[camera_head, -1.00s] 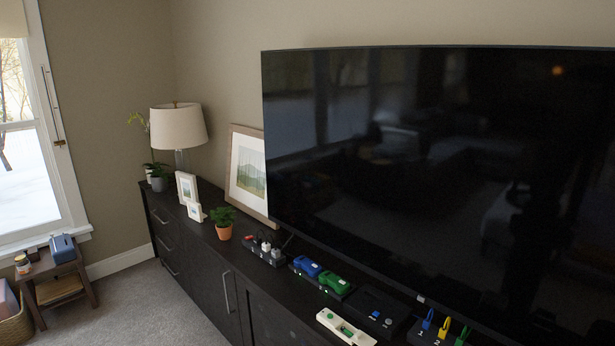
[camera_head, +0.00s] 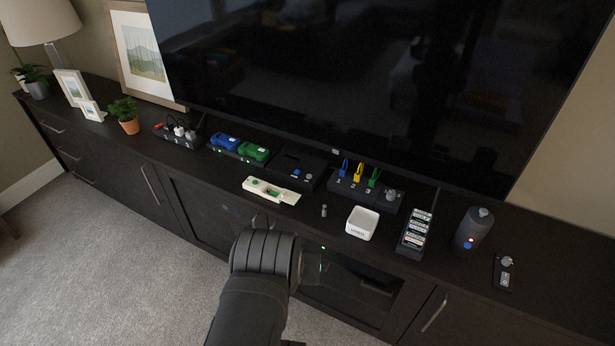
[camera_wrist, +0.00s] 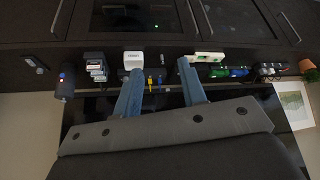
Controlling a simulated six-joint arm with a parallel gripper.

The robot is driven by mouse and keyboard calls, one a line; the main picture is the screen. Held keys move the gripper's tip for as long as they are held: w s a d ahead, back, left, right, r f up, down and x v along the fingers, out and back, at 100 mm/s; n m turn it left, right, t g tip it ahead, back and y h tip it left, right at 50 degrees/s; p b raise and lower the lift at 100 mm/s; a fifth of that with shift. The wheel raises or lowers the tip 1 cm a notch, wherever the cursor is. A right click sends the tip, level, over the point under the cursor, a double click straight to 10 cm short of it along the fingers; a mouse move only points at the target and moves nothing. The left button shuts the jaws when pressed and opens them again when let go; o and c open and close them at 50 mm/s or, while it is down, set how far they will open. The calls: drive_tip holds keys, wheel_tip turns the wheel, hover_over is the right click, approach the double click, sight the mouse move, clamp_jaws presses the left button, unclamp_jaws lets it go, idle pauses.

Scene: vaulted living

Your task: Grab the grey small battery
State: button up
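A small grey cylinder, which looks like the small battery (camera_head: 324,211), stands on the dark cabinet top between a white-and-green tray (camera_head: 265,191) and a white labelled box (camera_head: 362,223). In the wrist view, a tiny light shape that may be the battery (camera_wrist: 162,61) lies between the fingertips in the picture, beyond them. My gripper (camera_wrist: 161,68) is open, its two blue fingers wide apart with nothing between them. In the head view my arm is in front of the cabinet, left of and nearer than the battery; its fingers are mostly hidden there.
A black rack of labelled cells (camera_head: 416,230), a dark bottle (camera_head: 472,231) and a small black tester (camera_head: 504,272) stand to the right. Behind are a black box with coloured clips (camera_head: 365,190), blue and green chargers and the large television (camera_head: 370,80).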

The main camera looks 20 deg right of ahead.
drive_tip(key=w+d+r+m+g, duration=0.1)
drive_tip(key=w+d+r+m, duration=0.25)
drive_tip(key=w, duration=0.45)
drive_tip(key=m+g+y, duration=0.2)
drive_tip(key=m+g, duration=0.2)
drive_tip(key=m, duration=0.8)
hover_over(324, 205)
drive_tip(key=d, duration=0.1)
wheel_tip(324, 205, down, 15)
drive_tip(key=shift+n, duration=0.25)
wheel_tip(324, 205, down, 12)
drive_tip(key=shift+s+f, duration=0.1)
drive_tip(key=f, duration=0.2)
drive_tip(key=a+f, duration=0.1)
drive_tip(key=f, duration=0.2)
clamp_jaws()
